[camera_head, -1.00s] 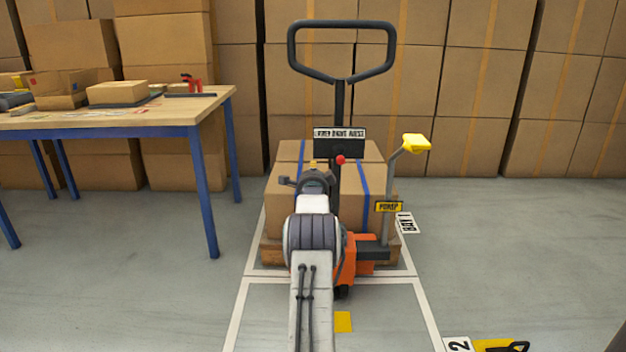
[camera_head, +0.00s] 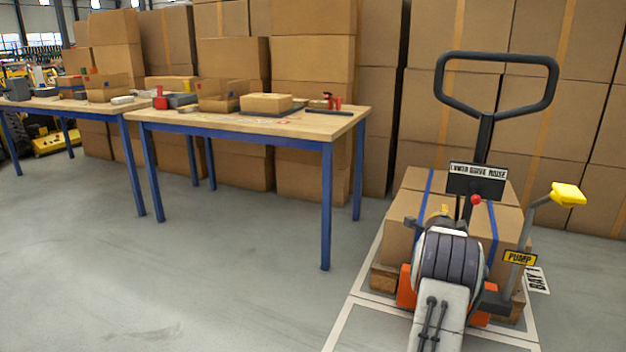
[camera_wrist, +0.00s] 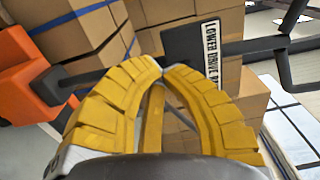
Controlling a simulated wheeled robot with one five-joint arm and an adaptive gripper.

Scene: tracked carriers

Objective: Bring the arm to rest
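My gripper shows in the wrist view (camera_wrist: 162,68) with two ribbed yellow fingers. Their tips come together, with nothing seen between them. In the head view my arm reaches forward at lower right, in front of an orange pallet truck (camera_head: 406,290); the gripper is mostly hidden behind it. The black lever plate (camera_head: 476,184) marked LOWER DRIVE RAISE, with a red knob (camera_head: 475,200), stands just above the arm. In the wrist view the plate (camera_wrist: 195,50) lies beyond the fingertips; I cannot tell whether they touch.
The truck's looped handle (camera_head: 496,55) rises above it, and a yellow pump pedal (camera_head: 567,194) stands at right. Strapped cartons (camera_head: 509,228) sit on the pallet. A blue-legged workbench (camera_head: 230,122) stands to the left. Stacked boxes line the back. The floor at left is clear.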

